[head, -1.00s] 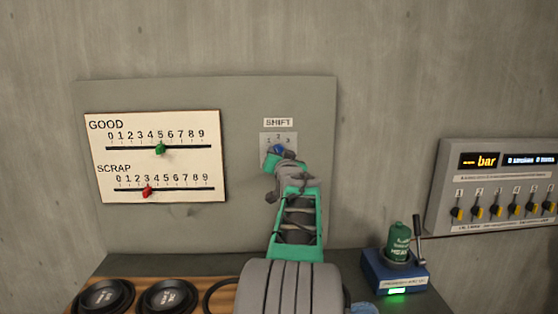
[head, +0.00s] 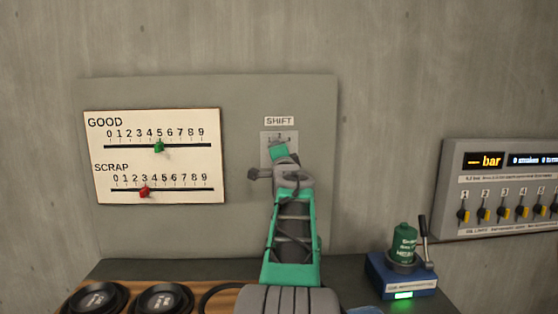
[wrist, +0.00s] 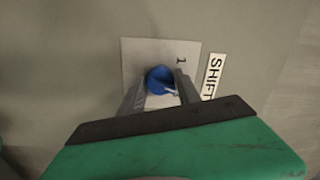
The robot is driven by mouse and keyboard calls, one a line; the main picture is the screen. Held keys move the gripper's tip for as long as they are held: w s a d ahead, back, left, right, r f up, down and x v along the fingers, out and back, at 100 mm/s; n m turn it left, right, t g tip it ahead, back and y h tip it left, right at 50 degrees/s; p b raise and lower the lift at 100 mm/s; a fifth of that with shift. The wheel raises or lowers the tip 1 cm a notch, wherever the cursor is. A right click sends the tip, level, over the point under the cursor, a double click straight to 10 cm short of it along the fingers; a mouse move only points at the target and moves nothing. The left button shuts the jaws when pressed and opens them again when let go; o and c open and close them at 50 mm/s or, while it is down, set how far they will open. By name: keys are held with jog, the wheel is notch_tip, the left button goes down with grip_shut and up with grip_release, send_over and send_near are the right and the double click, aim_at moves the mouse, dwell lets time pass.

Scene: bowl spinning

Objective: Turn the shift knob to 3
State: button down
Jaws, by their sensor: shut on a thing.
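The blue shift knob (wrist: 158,78) sits on a light square plate (wrist: 132,62) beneath the SHIFT label (head: 279,121). The label also shows, turned sideways, in the wrist view (wrist: 212,77). My gripper (wrist: 158,90) has one finger on each side of the knob and is shut on it. A white mark on the knob slants down and right in the wrist view. The digit 1 is readable there; the other digits are hidden by my gripper. In the head view my gripper (head: 279,152) covers the knob and the plate's lower part (head: 266,136).
Left of the knob is a white board (head: 210,160) with GOOD and SCRAP sliders. A blue device (head: 402,276) with a green can (head: 404,242) and lever stands at lower right. A grey panel with several switches (head: 500,190) is on the right wall.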

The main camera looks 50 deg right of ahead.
jog(key=m+b, duration=0.1)
jog(key=m, duration=0.4)
jog(key=shift+f+m+b, duration=0.1)
jog(key=shift+m+b, duration=0.2)
jog(key=shift+b, duration=0.05)
jog(key=shift+m, duration=0.3)
jog(key=c, duration=0.9)
grip_release()
jog(key=b+v, duration=0.2)
jog(key=v, duration=0.6)
jog(key=shift+w, duration=0.1)
